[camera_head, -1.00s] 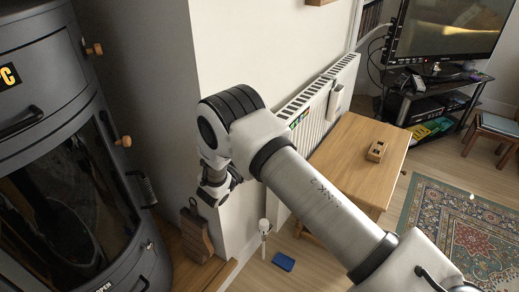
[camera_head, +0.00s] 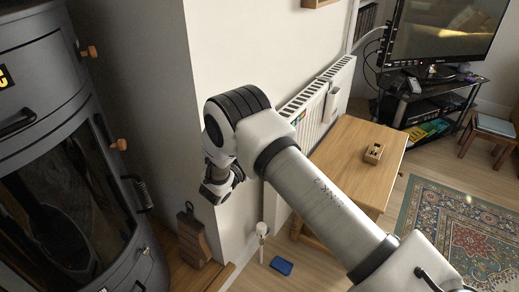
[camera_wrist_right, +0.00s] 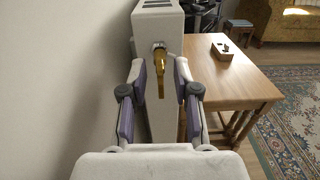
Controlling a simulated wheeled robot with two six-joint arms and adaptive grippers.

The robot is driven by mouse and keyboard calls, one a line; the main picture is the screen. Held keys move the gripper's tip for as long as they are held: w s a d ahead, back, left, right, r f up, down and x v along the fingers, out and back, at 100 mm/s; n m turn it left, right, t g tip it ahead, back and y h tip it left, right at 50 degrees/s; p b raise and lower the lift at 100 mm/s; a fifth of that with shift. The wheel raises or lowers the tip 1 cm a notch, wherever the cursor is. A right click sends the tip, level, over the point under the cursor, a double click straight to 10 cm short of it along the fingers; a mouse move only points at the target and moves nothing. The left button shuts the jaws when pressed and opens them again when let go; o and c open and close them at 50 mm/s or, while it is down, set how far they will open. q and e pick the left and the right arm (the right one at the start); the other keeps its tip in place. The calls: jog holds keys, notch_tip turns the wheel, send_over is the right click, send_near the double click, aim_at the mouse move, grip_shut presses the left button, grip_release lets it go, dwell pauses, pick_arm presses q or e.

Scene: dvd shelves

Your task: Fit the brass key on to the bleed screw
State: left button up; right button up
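My right gripper (camera_head: 216,190) hangs beside the wall corner at the near end of the white radiator (camera_head: 302,112) in the head view. In the right wrist view my right gripper (camera_wrist_right: 160,85) has its two purple-padded fingers apart, one each side of the radiator's narrow end panel (camera_wrist_right: 150,115). A small metal fitting, apparently the bleed screw (camera_wrist_right: 159,46), is on the end panel above. Whether they touch is unclear. My left gripper is out of view.
A wooden table (camera_head: 345,165) with a small wooden box (camera_head: 373,153) stands right of the radiator. A dark stove (camera_head: 70,170) is at the left.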

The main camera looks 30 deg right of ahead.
jog(key=v, duration=1.2)
dwell(1.0)
